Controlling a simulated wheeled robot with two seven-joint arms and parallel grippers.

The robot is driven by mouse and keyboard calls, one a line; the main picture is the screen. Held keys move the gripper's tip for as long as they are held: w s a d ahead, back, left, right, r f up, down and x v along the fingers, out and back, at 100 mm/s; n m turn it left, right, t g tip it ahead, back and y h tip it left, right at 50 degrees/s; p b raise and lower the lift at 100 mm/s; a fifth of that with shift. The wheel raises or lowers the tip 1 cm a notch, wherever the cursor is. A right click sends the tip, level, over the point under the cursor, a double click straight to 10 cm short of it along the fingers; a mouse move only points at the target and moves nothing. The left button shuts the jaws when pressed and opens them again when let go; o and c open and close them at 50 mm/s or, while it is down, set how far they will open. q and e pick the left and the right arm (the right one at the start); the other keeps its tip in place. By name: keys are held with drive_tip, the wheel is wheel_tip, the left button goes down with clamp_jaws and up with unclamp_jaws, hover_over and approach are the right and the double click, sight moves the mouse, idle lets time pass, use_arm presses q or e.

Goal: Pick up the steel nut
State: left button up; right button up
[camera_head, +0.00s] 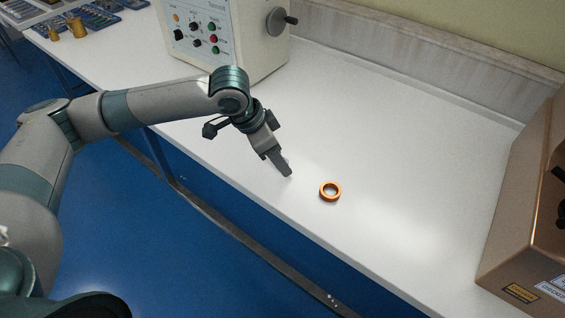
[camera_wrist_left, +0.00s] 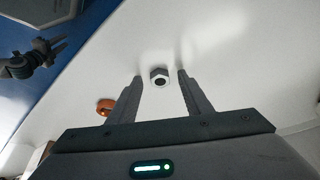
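The steel nut (camera_wrist_left: 159,76) lies on the white bench in the left wrist view, a small grey hexagon with a dark hole. My left gripper (camera_wrist_left: 160,74) is open, and the nut shows between its two fingertips with a gap on each side. In the head view my left gripper (camera_head: 286,171) points down low over the bench, and the nut is mostly or wholly hidden by the fingers. What looks like my right gripper (camera_wrist_left: 58,46) shows small and dark at the left of the wrist view, and its opening is unclear.
An orange ring (camera_head: 330,191) lies on the white bench (camera_head: 400,130) just right of my left gripper; it also shows in the wrist view (camera_wrist_left: 105,107). A tester with knobs (camera_head: 200,35) stands behind. A brown box (camera_head: 530,220) stands at the right. The bench between is clear.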

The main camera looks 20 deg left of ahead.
use_arm(q)
clamp_jaws()
use_arm(e)
drive_tip(key=shift+w, duration=0.1)
use_arm(q)
drive_tip(key=shift+r, duration=0.5)
wheel_tip(320, 180, up, 3)
drive_tip(key=shift+r, duration=0.2)
drive_tip(key=s+d+r, duration=0.6)
drive_tip(key=s+d, duration=0.1)
drive_tip(key=d, duration=0.2)
drive_tip(key=shift+s+r, duration=0.15)
drive_tip(key=shift+r, duration=0.2)
use_arm(e)
drive_tip(key=shift+w, duration=0.45)
